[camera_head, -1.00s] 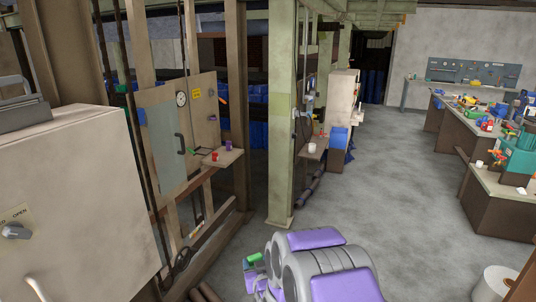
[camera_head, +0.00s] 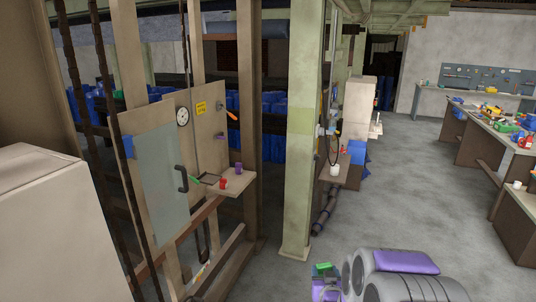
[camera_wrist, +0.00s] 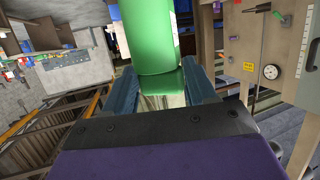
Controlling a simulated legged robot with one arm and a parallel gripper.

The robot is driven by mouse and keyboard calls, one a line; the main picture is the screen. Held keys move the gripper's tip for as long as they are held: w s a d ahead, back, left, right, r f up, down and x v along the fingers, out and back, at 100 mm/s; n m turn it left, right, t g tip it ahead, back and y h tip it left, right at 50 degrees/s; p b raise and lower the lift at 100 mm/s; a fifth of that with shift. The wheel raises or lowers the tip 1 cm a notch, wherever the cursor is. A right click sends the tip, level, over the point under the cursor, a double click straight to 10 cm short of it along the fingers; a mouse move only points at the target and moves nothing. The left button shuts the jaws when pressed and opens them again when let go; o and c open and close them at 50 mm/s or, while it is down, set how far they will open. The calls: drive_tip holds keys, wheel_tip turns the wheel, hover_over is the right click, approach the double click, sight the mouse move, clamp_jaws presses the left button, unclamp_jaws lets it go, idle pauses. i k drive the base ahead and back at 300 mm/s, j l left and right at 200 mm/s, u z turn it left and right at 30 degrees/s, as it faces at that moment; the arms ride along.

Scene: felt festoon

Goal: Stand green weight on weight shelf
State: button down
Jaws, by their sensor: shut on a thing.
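The green weight (camera_wrist: 150,42) is between the blue fingers of my gripper (camera_wrist: 161,88) in the wrist view, and the gripper is shut on it. In the head view the green weight (camera_head: 323,269) shows small at the bottom, beside my grey and purple arm; the fingers are hard to make out there. The weight shelf (camera_head: 241,184) is a small wooden ledge on the left-hand post frame, well ahead and to the left of my gripper. A red weight (camera_head: 223,183) and a purple weight (camera_head: 238,168) stand on it.
A wooden panel (camera_head: 208,130) with a round dial is left of the shelf. A pale green post (camera_head: 302,150) stands between it and another small ledge (camera_head: 333,183) holding a white item. A large beige cabinet (camera_head: 45,225) fills the near left. Open floor (camera_head: 420,190) lies right.

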sight(232, 180)
drive_tip(key=i+j, duration=0.15)
drive_tip(key=i, duration=0.45)
drive_tip(key=i+j, duration=0.2)
drive_tip(key=i, duration=1.85)
drive_tip(key=i+u, duration=0.3)
drive_tip(key=i+l+u, duration=0.35)
drive_tip(key=i, duration=0.15)
drive_tip(key=j, duration=0.1)
